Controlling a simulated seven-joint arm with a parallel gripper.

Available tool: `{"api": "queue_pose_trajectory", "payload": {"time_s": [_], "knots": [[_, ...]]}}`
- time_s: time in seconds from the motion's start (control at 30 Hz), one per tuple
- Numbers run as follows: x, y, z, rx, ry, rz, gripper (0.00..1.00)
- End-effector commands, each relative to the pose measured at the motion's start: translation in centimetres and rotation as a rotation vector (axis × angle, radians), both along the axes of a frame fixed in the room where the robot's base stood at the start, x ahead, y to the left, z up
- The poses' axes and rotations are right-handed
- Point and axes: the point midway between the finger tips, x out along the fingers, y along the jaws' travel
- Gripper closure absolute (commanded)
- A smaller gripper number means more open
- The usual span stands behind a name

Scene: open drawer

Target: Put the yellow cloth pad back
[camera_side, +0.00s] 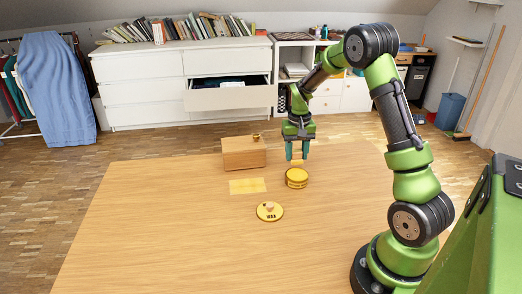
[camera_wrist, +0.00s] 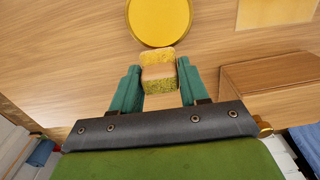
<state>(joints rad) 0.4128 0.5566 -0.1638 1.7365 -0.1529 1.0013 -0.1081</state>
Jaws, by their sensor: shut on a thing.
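My gripper (camera_side: 297,153) points down and is shut on the yellow cloth pad (camera_wrist: 158,57). The pad is a small block with speckled yellow ends and a paler band across its middle. In the side view the pad (camera_side: 297,162) hangs between the teal fingertips, above the table and close over the round yellow tin (camera_side: 297,179). In the wrist view the tin (camera_wrist: 160,20) shows a smooth yellow top just beyond the pad. Whether the pad touches the tin cannot be told. A flat pale yellow rectangle (camera_side: 247,186) lies on the table left of the tin.
A wooden box (camera_side: 244,154) with a brass knob (camera_side: 256,137) stands behind the rectangle. A round yellow lid (camera_side: 269,212) with a wooden knob and dark lettering lies nearer the front. The table's front and left (camera_side: 160,230) are clear. A white dresser (camera_side: 185,80) stands behind.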

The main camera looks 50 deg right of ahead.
Motion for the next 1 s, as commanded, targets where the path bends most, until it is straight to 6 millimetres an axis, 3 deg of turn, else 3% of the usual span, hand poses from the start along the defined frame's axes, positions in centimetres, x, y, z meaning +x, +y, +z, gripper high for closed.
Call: {"api": "queue_pose_trajectory", "payload": {"time_s": [0.1, 0.3, 0.57, 0.77, 1.0], "knots": [[2.5, -1.5, -0.4, -0.001, 0.001, -0.001, 0.8], [4.9, -3.0, -0.6, -0.001, 0.001, 0.001, 0.8], [6.1, -3.6, -0.8, 0.001, 0.001, 0.0, 0.8], [6.0, -3.5, -3.9, 0.002, 0.002, 0.001, 0.8], [6.0, -3.5, -4.2, 0.0, 0.0, 0.001, 0.8]]}}
